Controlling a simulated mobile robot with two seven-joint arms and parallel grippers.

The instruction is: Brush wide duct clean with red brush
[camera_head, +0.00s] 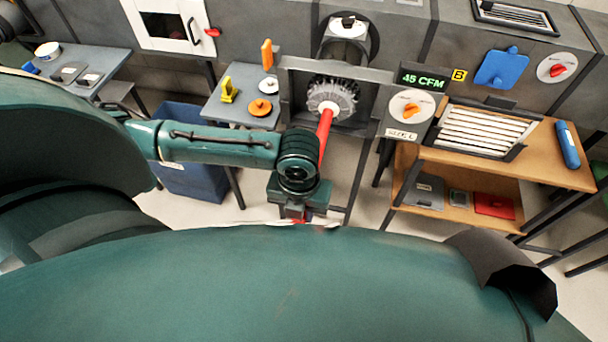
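The red brush has a red handle (324,136) and a round grey bristle head (332,98). The head is at the mouth of the wide duct (297,92), inside its square grey frame. How deep it sits is hard to tell. The handle slants down toward me and passes behind my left wrist. My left gripper (298,213) points down below the wrist, with red showing at its fingers in line with the handle. It appears shut on the handle; its fingertips are partly hidden by my own body. My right gripper is out of view.
A display (423,77) reads 45 CFM, above a dial (411,107). A grey table (222,113) at left holds yellow and orange parts. A blue bin (190,182) stands below. A wooden bench (545,168) at right carries a louvred grille (484,131) and a blue cylinder (567,145).

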